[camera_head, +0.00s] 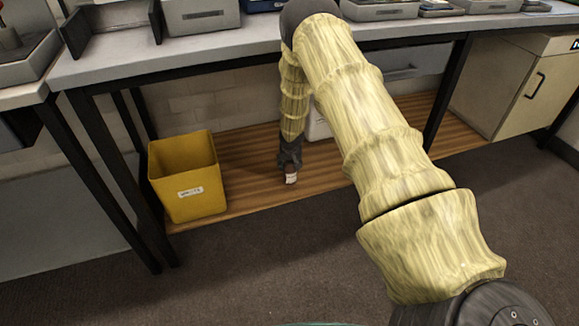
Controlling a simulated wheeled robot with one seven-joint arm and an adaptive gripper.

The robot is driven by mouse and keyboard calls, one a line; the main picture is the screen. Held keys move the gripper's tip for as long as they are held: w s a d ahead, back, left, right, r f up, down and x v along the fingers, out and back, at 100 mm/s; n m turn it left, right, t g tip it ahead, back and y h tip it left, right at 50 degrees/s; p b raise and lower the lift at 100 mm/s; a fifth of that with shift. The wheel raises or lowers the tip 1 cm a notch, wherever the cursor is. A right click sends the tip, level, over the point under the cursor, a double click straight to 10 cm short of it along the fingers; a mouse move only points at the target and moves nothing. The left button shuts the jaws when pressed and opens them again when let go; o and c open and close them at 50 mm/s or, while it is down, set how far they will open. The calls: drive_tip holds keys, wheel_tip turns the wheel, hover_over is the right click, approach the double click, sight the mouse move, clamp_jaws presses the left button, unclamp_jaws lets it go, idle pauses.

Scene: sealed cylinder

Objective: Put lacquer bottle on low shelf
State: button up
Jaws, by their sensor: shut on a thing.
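My gripper (289,165) points down over the wooden low shelf (240,190) under the grey bench. It is shut on a small bottle, taken to be the lacquer bottle (291,178), whose pale lower part shows below the fingers. The bottle is roughly upright at the shelf's front half. Its upper part is hidden by the fingers, and I cannot tell whether its base touches the boards.
A yellow bin (186,180) with a white label stands on the shelf to the left. A white object (318,122) is partly hidden behind my arm. The bench top (230,40) overhangs the shelf. A black table leg (445,95) stands right. Bare boards lie between bin and gripper.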

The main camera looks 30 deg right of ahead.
drive_tip(key=shift+w+d+b+x, duration=0.15)
drive_tip(key=shift+b+x, duration=0.3)
drive_tip(key=shift+x, duration=0.65)
drive_tip(key=shift+w+d+b+x, duration=0.2)
drive_tip(key=shift+b+x, duration=0.2)
drive_tip(key=shift+x, duration=0.7)
drive_tip(key=o, duration=1.2)
drive_tip(key=shift+a+r, duration=0.1)
drive_tip(key=shift+r, duration=0.1)
